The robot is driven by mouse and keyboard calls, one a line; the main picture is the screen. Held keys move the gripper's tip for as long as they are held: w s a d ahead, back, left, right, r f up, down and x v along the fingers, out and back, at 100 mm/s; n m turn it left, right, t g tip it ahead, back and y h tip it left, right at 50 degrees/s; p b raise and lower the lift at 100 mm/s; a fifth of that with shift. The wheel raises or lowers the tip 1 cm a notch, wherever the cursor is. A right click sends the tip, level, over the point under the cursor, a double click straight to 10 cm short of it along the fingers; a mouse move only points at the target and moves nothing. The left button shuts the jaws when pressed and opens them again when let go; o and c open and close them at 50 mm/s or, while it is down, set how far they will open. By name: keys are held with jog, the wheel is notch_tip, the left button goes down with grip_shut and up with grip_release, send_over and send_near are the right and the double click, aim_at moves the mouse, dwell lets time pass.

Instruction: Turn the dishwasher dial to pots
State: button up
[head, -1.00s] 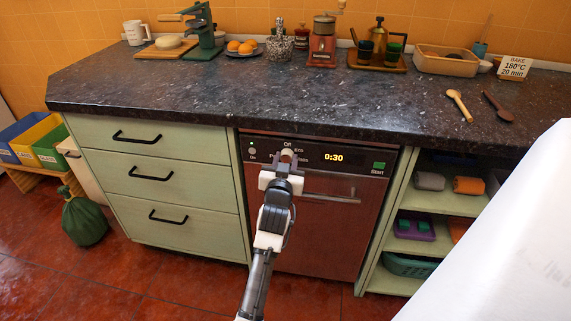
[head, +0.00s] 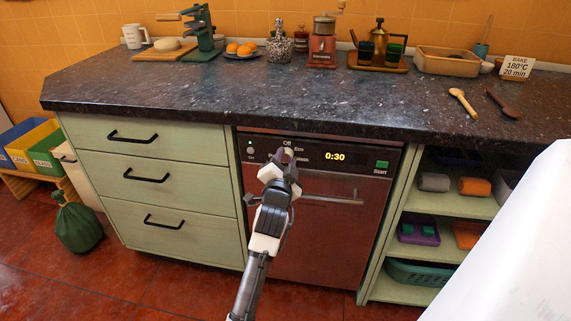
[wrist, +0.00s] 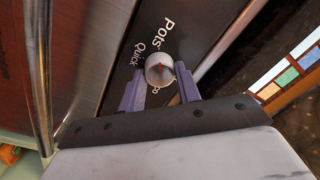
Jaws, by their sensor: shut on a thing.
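The dishwasher (head: 318,225) has a reddish-brown front and a dark control panel (head: 350,157) with a lit 0:30 display. In the wrist view, the round pale dial (wrist: 159,70) with a red pointer mark sits between the two purple fingers of my gripper (wrist: 161,82), which is shut on it. The words Pots and Quick show beside the dial, and another label is partly hidden by a finger. I cannot tell exactly which label the mark points to. In the head view, my gripper (head: 283,160) covers most of the dial; Off and Eco show around it.
The dishwasher's handle bar (head: 330,200) runs below the panel, and a green Start button (head: 382,164) is at its right. The worktop edge (head: 330,133) overhangs just above. Drawers (head: 150,178) stand to the left, and open shelves (head: 455,203) to the right.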

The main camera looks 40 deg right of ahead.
jog(key=shift+m, duration=0.3)
jog(key=o, duration=1)
jog(key=shift+s, duration=0.1)
